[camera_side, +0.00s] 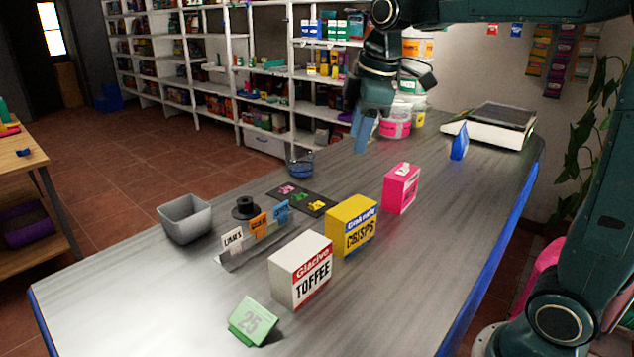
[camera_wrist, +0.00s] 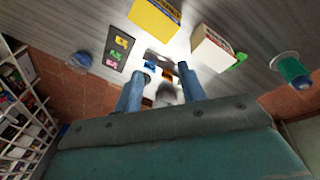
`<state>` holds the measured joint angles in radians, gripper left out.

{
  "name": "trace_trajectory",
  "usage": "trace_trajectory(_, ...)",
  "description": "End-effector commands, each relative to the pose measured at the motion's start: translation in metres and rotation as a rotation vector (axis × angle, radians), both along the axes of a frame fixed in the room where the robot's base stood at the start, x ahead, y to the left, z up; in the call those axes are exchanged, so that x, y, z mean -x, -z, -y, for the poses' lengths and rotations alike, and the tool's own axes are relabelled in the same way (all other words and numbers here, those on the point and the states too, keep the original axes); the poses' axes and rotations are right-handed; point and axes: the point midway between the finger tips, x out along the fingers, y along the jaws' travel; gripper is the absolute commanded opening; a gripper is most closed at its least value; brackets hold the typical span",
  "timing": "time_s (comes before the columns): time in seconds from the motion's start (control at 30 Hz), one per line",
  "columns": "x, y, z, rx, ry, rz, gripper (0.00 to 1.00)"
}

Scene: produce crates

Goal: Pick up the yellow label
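The yellow label (camera_side: 316,205) lies at the near right end of a small dark mat (camera_side: 328,209) on the counter, beside a green label (camera_side: 300,196) and a pink label (camera_side: 286,189). In the wrist view the yellow label (camera_wrist: 122,41) is at the upper end of the mat (camera_wrist: 107,47), left of the fingers. My gripper (camera_side: 361,148) hangs high above the counter, apart from the label. In the wrist view my gripper (camera_wrist: 162,72) has its two blue fingers spread with nothing held between them.
A card holder (camera_side: 250,252) with upright cards, a dark spool (camera_side: 245,208) and a grey bin (camera_side: 186,222) stand left of the mat. A yellow crisps box (camera_side: 351,226), toffee box (camera_side: 301,271) and pink box (camera_side: 401,188) stand right. A glass bowl (camera_side: 301,165) sits behind.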

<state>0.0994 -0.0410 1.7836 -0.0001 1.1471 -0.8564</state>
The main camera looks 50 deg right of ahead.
Motion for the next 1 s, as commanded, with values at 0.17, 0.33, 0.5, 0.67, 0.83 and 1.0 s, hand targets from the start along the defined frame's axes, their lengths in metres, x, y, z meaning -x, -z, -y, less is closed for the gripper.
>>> trace_trajectory(0.17,-0.042,0.008,0.012,0.031,-0.136,-0.051,0.40)
trace_trajectory(0.33,-0.077,0.021,0.025,0.053,-0.271,-0.098,0.40)
trace_trajectory(0.5,-0.111,0.039,0.039,0.069,-0.408,-0.142,0.40)
trace_trajectory(0.67,-0.141,0.061,0.052,0.077,-0.539,-0.182,0.40)
trace_trajectory(0.83,-0.166,0.086,0.066,0.079,-0.669,-0.218,0.40)
trace_trajectory(1.0,-0.181,0.104,0.075,0.077,-0.760,-0.240,0.40)
